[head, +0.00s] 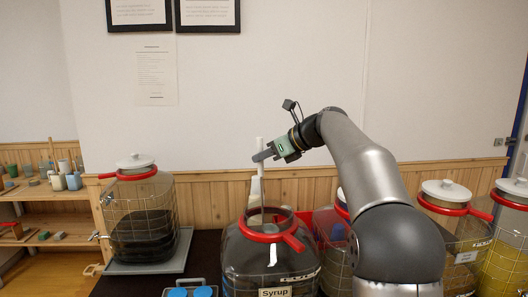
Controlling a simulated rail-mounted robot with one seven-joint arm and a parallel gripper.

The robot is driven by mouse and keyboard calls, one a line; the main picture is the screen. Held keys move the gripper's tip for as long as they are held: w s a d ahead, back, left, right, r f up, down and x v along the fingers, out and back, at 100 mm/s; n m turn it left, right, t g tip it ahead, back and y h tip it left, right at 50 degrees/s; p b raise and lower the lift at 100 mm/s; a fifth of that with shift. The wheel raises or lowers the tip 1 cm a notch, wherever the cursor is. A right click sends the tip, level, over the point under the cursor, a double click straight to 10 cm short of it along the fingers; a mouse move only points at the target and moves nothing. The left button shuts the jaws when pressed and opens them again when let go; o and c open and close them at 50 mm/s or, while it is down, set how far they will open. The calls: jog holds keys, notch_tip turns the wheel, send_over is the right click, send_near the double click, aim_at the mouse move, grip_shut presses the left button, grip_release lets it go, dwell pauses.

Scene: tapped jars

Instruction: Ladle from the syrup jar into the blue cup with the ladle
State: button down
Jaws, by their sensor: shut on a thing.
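The syrup jar (255,265) is a clear wire-wrapped jar with a red collar and a "Syrup" label, standing at the front middle of the dark table. Its mouth shows no lid. My gripper (264,155) is above the jar, shut on the upper part of the ladle's white handle (259,144). The handle is about upright and runs down toward the jar's mouth. The ladle's bowl cannot be made out clearly. Two round blue tops (203,291) show in a grey carrier at the bottom edge; I cannot tell whether one is the blue cup.
A jar of dark liquid (142,225) with a white lid stands on a tray at the left. Lidded jars with red collars (446,225) stand at the right, partly behind my arm. A wooden shelf (45,220) with small cups is at the far left.

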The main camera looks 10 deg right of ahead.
notch_tip(320, 180, down, 8)
jog(key=b, duration=0.3)
jog(key=shift+r, duration=0.2)
jog(key=shift+f, duration=0.2)
dwell(0.8)
